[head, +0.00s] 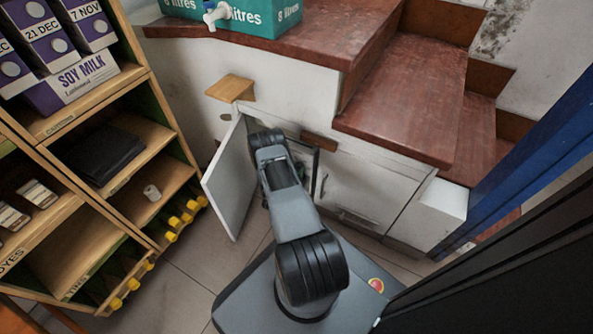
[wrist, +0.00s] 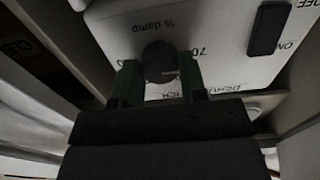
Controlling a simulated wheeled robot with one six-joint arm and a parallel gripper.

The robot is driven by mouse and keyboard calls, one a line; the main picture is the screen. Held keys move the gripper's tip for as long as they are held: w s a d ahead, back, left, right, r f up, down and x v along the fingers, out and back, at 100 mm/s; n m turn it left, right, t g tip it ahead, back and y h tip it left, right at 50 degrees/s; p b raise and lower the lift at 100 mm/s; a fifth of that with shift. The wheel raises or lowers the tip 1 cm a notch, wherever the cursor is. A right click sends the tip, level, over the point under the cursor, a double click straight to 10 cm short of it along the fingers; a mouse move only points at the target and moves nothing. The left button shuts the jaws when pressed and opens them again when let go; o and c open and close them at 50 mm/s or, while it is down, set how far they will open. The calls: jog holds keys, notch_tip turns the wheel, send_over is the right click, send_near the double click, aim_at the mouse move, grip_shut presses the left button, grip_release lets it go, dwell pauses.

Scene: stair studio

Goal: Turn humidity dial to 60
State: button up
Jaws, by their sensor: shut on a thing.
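The humidity dial (wrist: 160,60) is a round dark knob on a pale panel (wrist: 215,30) in the wrist view. The panel reads "% damp" above the dial and "70" to its right; other marks are partly hidden. My gripper (wrist: 158,78) has a green finger on each side of the dial and is shut on it. The dial's exact setting is too dark to read. In the head view my arm reaches into the open cupboard under the stairs, and the dial and fingertips are hidden there.
The white cupboard door (head: 232,180) stands open left of my arm. A dark switch (wrist: 268,28) marked ON and OFF is on the panel. Wooden shelves (head: 150,205) with soy milk cartons stand at left. Red-brown stairs (head: 410,95) rise at right. Some tiled floor (head: 175,285) is clear.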

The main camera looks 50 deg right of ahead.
jog(key=shift+c, duration=0.7)
jog(key=shift+m, duration=0.4)
jog(key=m, duration=0.4)
jog(key=shift+m, duration=0.4)
jog(key=m, duration=0.5)
jog(key=shift+m, duration=0.7)
jog(key=o, duration=0.9)
